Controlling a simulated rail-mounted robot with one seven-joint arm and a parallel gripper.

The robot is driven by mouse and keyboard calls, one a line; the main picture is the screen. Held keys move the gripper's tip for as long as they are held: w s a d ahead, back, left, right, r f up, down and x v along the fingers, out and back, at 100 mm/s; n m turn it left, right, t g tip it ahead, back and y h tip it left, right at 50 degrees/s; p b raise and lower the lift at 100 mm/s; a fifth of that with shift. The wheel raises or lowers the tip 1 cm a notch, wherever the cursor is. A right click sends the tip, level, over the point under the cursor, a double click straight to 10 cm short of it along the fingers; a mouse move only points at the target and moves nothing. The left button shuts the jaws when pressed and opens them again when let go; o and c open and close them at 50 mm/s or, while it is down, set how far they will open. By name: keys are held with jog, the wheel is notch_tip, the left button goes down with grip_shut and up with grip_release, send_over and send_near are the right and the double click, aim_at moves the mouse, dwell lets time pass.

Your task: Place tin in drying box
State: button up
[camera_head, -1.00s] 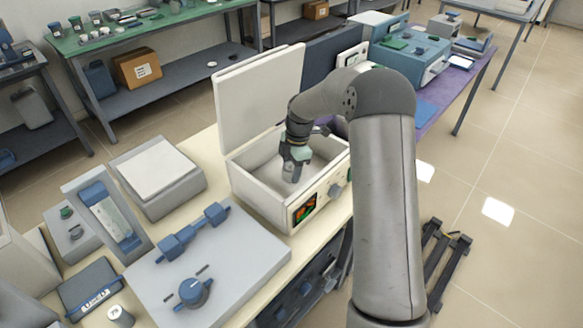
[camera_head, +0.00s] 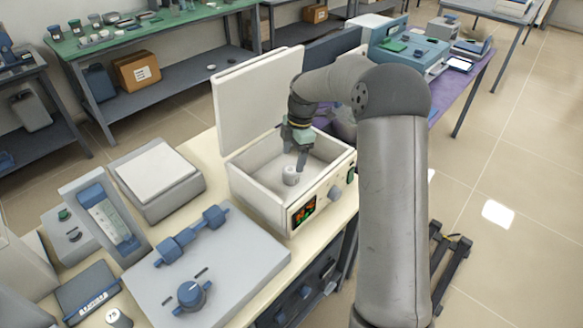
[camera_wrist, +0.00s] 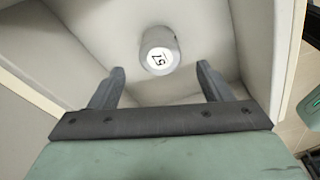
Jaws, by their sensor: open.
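The drying box (camera_head: 249,196) is a white box with its lid (camera_head: 258,98) raised at the back and a small display on its front. The tin (camera_head: 290,176) is a small grey cylinder standing upright on the box floor. In the wrist view the tin (camera_wrist: 159,50) shows a white top label that seems to read 57, seen upside down. My gripper (camera_head: 296,156) is inside the box opening, above and beside the tin. In the wrist view its two fingers (camera_wrist: 160,80) are spread apart, with nothing between them and the tin beyond their tips.
A scale-like device (camera_head: 158,178) and a grey panel with blue handles (camera_head: 215,265) stand left of the box. Another labelled tin (camera_head: 119,318) stands at the front left. The raised lid and box walls surround my gripper closely.

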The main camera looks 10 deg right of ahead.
notch_tip(320, 180, up, 5)
jog(key=s+a+r+m+h, duration=0.1)
jog(key=s+r+m, duration=0.25)
jog(key=s, duration=0.45)
jog(key=s+a+r+m+h, duration=0.1)
jog(key=s+r+m, duration=0.1)
jog(key=s+m, duration=0.45)
jog(key=s+f+m, duration=0.2)
jog(key=s+m, duration=0.3)
jog(key=s, duration=0.6)
jog(key=s+f+m, duration=0.2)
jog(key=s+m, duration=0.3)
jog(key=s, duration=0.5)
jog(key=shift+s+d+t, duration=0.2)
jog(key=shift+s+t, duration=0.15)
jog(key=shift+t, duration=0.05)
jog(key=shift+f, duration=0.1)
